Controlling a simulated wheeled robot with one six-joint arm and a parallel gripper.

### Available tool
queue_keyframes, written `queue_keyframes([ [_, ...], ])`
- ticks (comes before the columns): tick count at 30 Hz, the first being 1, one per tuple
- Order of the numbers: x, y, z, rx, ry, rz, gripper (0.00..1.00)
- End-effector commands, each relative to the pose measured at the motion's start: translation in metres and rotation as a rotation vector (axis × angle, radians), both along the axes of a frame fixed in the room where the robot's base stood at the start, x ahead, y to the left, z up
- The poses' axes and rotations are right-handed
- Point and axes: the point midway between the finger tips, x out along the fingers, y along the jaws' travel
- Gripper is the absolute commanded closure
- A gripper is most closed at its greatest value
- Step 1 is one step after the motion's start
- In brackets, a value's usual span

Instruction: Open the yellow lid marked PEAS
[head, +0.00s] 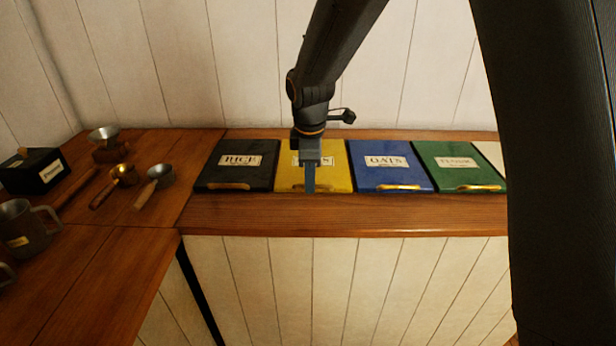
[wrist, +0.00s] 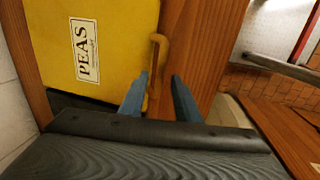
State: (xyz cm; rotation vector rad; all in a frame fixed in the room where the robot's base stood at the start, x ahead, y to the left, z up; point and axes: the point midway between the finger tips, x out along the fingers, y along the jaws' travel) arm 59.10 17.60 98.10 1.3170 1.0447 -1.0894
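The yellow lid marked PEAS (head: 339,178) lies shut in the wooden counter, between the black and blue lids. It fills the upper left of the wrist view (wrist: 125,45), with its PEAS label readable. Its brass handle (wrist: 158,52) runs along its front edge. My gripper (head: 309,190) is over the front edge of this lid in the head view and hides part of the label and handle. In the wrist view my gripper (wrist: 160,76) is open, its two blue fingers apart on either side of the handle. I cannot tell whether either finger touches it.
A black RICE lid (head: 236,172) lies to the left. A blue OATS lid (head: 388,175) and a green lid (head: 455,160) lie to the right. Scoops, a mug (head: 24,228) and a black box (head: 32,172) stand on the left counter. The white wall is close behind.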

Motion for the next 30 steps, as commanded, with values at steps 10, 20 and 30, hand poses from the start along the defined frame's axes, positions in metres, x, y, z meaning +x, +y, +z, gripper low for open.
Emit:
queue_keyframes([
  [10, 0.002, 0.000, -0.007, 0.001, -0.001, -0.001, 0.71],
  [20, 0.001, 0.000, -0.007, 0.001, -0.001, 0.000, 1.00],
  [30, 0.006, -0.006, 0.003, 0.003, 0.023, -0.014, 1.00],
])
